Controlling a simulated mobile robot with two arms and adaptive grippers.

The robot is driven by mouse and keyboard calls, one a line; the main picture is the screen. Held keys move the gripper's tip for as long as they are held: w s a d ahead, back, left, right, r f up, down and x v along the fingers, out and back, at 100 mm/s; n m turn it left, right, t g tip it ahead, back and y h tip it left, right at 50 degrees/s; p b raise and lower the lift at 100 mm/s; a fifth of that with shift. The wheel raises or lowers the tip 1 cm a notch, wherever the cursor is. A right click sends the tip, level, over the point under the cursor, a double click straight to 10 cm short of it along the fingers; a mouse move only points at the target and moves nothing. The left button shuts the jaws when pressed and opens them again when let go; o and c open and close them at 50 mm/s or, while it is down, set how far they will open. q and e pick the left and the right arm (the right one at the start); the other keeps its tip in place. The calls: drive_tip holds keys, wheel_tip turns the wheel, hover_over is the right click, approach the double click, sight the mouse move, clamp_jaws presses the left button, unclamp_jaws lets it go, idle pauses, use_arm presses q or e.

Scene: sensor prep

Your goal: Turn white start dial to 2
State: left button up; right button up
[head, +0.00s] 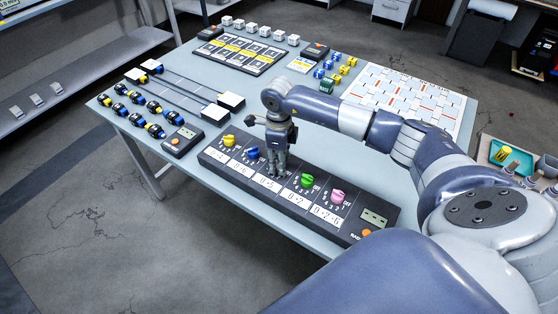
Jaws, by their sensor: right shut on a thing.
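A long black dial panel (218,157) lies along the table's front edge. It carries a yellow dial (229,141), a blue dial (252,152), a green dial (307,180) and a pink dial (337,196), each above a white label. My right gripper (278,172) points down at the middle position, between the blue and green dials, and is shut on the dial there. That dial, which fits the white start dial by its place, is hidden by the fingers, so its setting cannot be read. My left gripper is not in view.
Left of the panel are a small display box (181,141), several black plugs and two white-ended sliders. Behind stand a card tray (237,53), white cubes, blue and yellow cubes, and a patterned board (412,98). My right arm spans the table's right side.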

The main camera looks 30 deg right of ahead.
drive_tip(key=shift+m+b, duration=0.3)
drive_tip(key=shift+m, duration=0.6)
drive_tip(key=m, duration=0.2)
drive_tip(key=shift+m, duration=0.4)
drive_tip(key=m+b, duration=0.1)
drive_tip(key=m, duration=0.2)
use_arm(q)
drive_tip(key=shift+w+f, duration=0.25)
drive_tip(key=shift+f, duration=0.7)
use_arm(e)
drive_tip(key=shift+m, duration=1.9)
drive_tip(key=shift+r, duration=0.1)
drive_tip(key=o, duration=1.1)
